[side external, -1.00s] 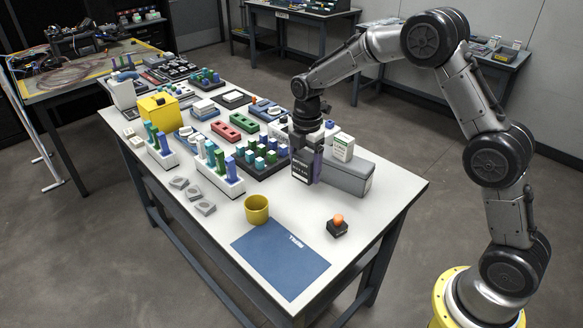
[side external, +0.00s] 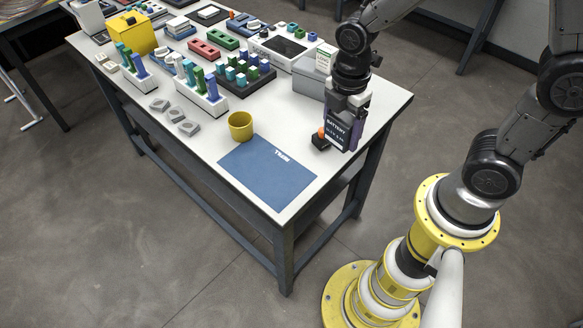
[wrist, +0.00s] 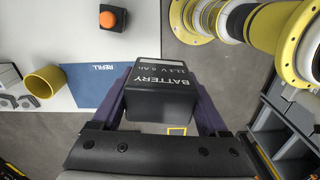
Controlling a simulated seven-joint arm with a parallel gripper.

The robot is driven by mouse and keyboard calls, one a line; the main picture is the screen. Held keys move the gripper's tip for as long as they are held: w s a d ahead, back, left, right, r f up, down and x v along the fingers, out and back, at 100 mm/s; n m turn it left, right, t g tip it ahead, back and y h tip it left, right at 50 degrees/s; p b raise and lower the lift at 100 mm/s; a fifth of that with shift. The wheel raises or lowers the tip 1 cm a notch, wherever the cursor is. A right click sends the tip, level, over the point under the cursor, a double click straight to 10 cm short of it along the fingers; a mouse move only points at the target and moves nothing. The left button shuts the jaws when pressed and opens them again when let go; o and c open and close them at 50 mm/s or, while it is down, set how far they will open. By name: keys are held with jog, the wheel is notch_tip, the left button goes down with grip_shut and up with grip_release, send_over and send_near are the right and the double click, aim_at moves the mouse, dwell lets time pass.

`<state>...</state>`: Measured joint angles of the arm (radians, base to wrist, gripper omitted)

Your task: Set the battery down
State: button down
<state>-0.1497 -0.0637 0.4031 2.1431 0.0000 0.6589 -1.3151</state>
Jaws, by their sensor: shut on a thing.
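The battery (side external: 337,130) is a dark block with white lettering. It also shows in the wrist view (wrist: 160,103), between my fingers. My gripper (side external: 345,103) is shut on it and holds it upright near the table's right edge. In the wrist view, my gripper's (wrist: 160,90) two purple fingers lie along the battery's sides, and floor shows around it. In the side view, the battery partly covers the small black box with an orange button. Whether the battery touches anything below it I cannot tell.
A blue mat marked REFILL (side external: 268,172) lies at the table's front corner. A yellow cup (side external: 241,126) stands behind it. The orange button (wrist: 112,18) sits on the white table (side external: 215,142). A grey box (side external: 309,84) and a rack of coloured blocks (side external: 246,82) stand farther back.

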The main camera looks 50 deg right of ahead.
jog(key=s+a, duration=0.2)
jog(key=s, duration=0.3)
jog(key=n, duration=0.1)
send_over(291, 170)
jog(key=s, duration=0.1)
notch_tip(291, 170, down, 7)
jog(key=shift+s+d+f, duration=0.15)
jog(key=shift+f, duration=0.05)
jog(key=shift+w+f, duration=0.5)
jog(key=shift+f, duration=0.1)
jog(key=shift+w+f, duration=0.1)
jog(key=shift+f, duration=1.5)
jog(key=shift+f, duration=0.1)
